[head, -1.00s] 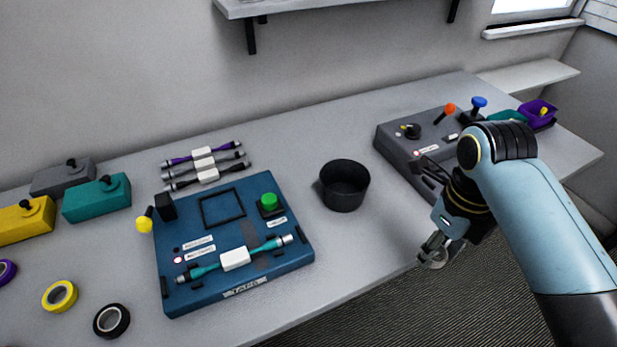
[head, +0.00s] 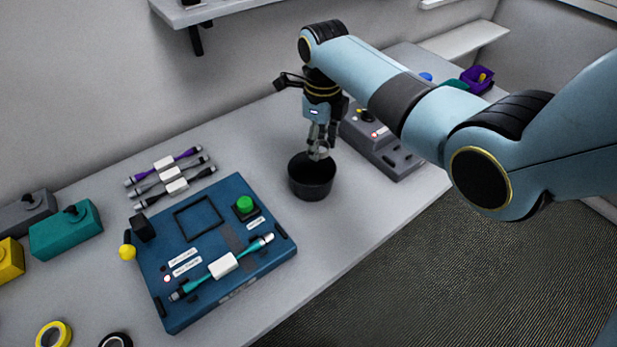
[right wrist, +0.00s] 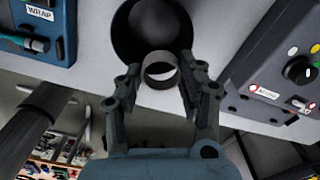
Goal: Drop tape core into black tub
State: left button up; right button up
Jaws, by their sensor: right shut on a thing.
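The black tub (head: 312,182) stands on the grey table, right of the blue wrap board, and also shows at the top of the right wrist view (right wrist: 125,30). My right gripper (head: 320,148) points down above the tub's far rim. In the right wrist view the gripper (right wrist: 160,75) is shut on the tape core (right wrist: 160,68), a thin greyish ring held between its fingertips. The ring overlaps the tub's opening in that view. In the head view the core (head: 319,153) is small between the fingers. My left gripper is not in view.
The blue board (head: 165,258) with a teal cable lies left of the tub. A grey control box (head: 385,155) stands close on its right. Bundled cables (head: 170,175), a teal box (head: 65,230) and tape rolls (head: 53,335) are further left. A wall shelf hangs above.

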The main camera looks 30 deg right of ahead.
notch_tip(320, 180, down, 5)
jog(key=b, duration=0.3)
jog(key=shift+b, duration=0.3)
jog(key=shift+r, duration=0.1)
jog(key=o, duration=0.8)
notch_tip(320, 180, up, 12)
jog(key=shift+s, duration=0.1)
